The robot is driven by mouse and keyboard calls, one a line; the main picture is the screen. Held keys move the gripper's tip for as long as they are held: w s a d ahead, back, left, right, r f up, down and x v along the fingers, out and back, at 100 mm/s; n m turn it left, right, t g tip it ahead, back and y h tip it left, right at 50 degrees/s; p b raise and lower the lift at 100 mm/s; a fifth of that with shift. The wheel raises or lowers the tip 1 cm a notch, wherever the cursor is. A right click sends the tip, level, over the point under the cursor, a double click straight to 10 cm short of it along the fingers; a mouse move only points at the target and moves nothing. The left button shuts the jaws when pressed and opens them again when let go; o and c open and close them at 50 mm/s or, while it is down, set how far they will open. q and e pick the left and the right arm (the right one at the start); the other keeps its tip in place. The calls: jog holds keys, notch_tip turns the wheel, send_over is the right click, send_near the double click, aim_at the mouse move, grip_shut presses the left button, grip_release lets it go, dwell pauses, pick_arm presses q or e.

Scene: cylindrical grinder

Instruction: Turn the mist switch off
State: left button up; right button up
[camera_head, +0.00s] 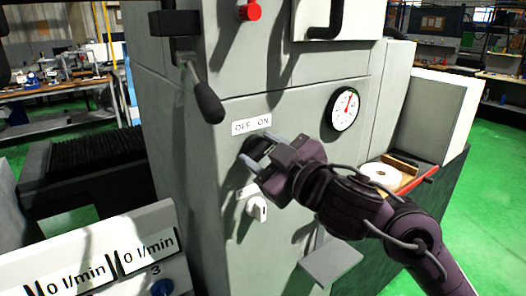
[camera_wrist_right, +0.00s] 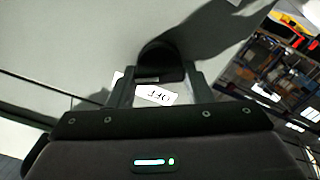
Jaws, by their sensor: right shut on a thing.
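A black rotary knob (camera_head: 254,147) sits on the grey machine front just below a white label (camera_head: 252,125) reading OFF and ON. I take this knob to be the mist switch. My right gripper (camera_head: 258,155) reaches it from the right, with its fingers around the knob, shut on it. In the right wrist view the knob (camera_wrist_right: 161,62) shows between the two fingers, with a white label (camera_wrist_right: 156,95) close by. The knob's exact setting is hard to read, since the gripper covers part of it. My left gripper is not in view.
A black-handled lever (camera_head: 207,100) hangs at upper left and a round gauge (camera_head: 343,108) is at right. A red button (camera_head: 249,11) is above. A flow-meter panel (camera_head: 100,262) stands at lower left.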

jog(key=shift+n, duration=0.3)
jog(key=n+b, duration=0.2)
jog(key=n, duration=0.3)
jog(key=shift+f, duration=0.2)
jog(key=n+b, duration=0.3)
jog(key=n, duration=0.3)
jog(key=shift+a+f, duration=0.1)
jog(key=shift+f, duration=0.05)
jog(key=shift+n, duration=0.3)
jog(key=o, duration=0.9)
jog(key=shift+s, duration=0.1)
jog(key=shift+o, duration=0.2)
jog(key=v, duration=0.7)
jog(key=shift+s+d, duration=0.25)
jog(key=shift+s, duration=0.05)
